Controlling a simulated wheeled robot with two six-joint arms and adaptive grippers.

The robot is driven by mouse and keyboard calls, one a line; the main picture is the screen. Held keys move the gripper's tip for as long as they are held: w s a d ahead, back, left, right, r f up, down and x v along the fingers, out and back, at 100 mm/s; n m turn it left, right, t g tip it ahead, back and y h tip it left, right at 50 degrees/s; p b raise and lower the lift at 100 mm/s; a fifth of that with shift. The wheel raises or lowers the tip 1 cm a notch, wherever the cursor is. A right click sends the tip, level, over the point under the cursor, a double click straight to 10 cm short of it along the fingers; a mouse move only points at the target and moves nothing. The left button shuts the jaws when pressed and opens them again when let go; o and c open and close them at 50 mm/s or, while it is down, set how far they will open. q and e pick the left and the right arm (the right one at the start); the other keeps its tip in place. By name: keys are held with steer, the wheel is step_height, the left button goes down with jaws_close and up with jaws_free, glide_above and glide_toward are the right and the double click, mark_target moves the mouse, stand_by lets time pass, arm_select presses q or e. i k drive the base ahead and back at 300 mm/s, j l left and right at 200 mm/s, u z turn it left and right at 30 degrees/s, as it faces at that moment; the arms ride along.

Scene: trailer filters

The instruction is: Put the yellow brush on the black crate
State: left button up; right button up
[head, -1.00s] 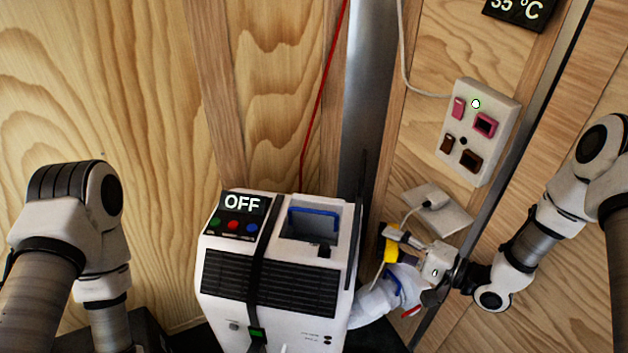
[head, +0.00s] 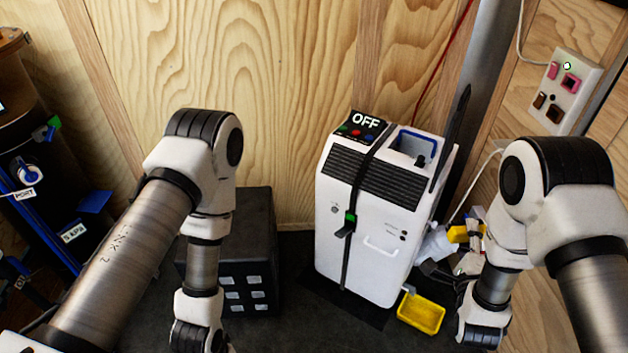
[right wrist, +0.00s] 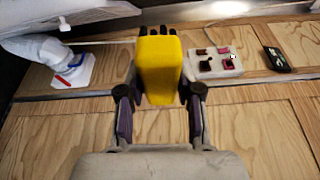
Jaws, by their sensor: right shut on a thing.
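The yellow brush (right wrist: 158,65) is upright between the fingers of my right gripper (right wrist: 158,100) in the right wrist view, its dark end at the top. In the head view a bit of the yellow brush (head: 458,234) shows beside the white machine, with my right gripper (head: 471,245) partly hidden by my right arm. My right gripper is shut on the brush. The black crate (head: 258,235) stands on the dark floor left of the machine, partly covered by my left arm. My left gripper is out of view below the head frame.
The white machine (head: 360,220) with an OFF display stands between the crate and my right gripper. A yellow tray (head: 421,313) lies at its foot. A white hose (head: 436,243) is beside the brush. A dark barrel (head: 30,130) stands at far left.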

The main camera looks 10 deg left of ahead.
mark_target(234, 220)
steer(key=i+j+u, duration=0.1)
steer(key=u, duration=0.35)
steer(key=i+u, duration=0.1)
steer(key=u, duration=0.3)
steer(key=i+u, duration=0.15)
steer(key=u, duration=0.3)
steer(key=i+u, duration=0.1)
steer(key=u, duration=0.35)
